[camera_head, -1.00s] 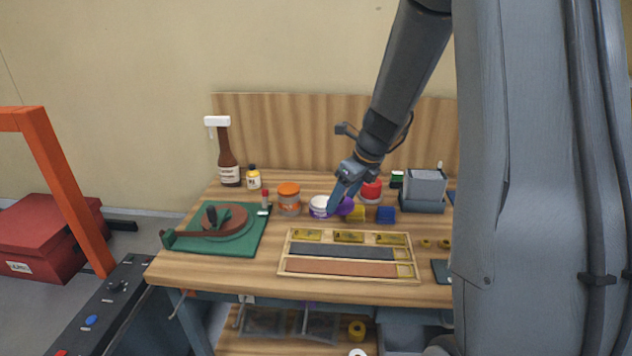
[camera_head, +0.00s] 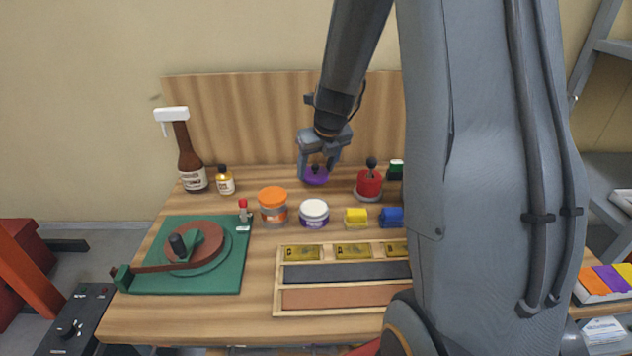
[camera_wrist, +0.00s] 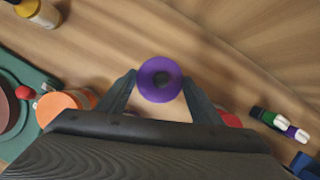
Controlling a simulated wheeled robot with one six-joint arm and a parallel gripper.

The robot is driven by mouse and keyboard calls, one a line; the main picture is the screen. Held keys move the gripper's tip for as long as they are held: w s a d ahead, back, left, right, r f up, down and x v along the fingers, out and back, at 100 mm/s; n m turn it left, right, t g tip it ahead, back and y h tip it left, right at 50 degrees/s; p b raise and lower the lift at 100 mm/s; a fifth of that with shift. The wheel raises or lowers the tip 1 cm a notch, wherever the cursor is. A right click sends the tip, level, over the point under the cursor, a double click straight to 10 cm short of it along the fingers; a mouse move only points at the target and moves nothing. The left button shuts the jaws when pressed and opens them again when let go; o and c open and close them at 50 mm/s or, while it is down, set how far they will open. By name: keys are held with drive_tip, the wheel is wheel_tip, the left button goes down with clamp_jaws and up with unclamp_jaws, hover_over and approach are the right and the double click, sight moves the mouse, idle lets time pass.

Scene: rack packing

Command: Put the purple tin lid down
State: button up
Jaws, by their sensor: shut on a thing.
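The purple tin lid (camera_head: 315,178) is a round disc with a dark knob in its middle. My gripper (camera_head: 318,166) is shut on it, behind the row of tins near the back board. The lid looks about level, and I cannot tell whether it touches the table. In the wrist view the lid (camera_wrist: 147,82) shows between the two fingertips of my gripper (camera_wrist: 160,82). A white tin with a purple label (camera_head: 314,215) stands in front of the lid and apart from it, its top white.
A tin with an orange lid (camera_head: 272,207) stands front left of the lid, and a red pot with a dark knob (camera_head: 369,184) to its right. Yellow (camera_head: 356,217) and blue (camera_head: 391,217) blocks are in front. Bare wood lies left of the lid, before the back board (camera_head: 240,120).

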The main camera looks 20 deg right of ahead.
sight(318, 176)
drive_tip(key=shift+f+b, duration=0.65)
drive_tip(key=shift+f, duration=1.75)
drive_tip(key=o, duration=1)
drive_tip(key=shift+f, duration=0.1)
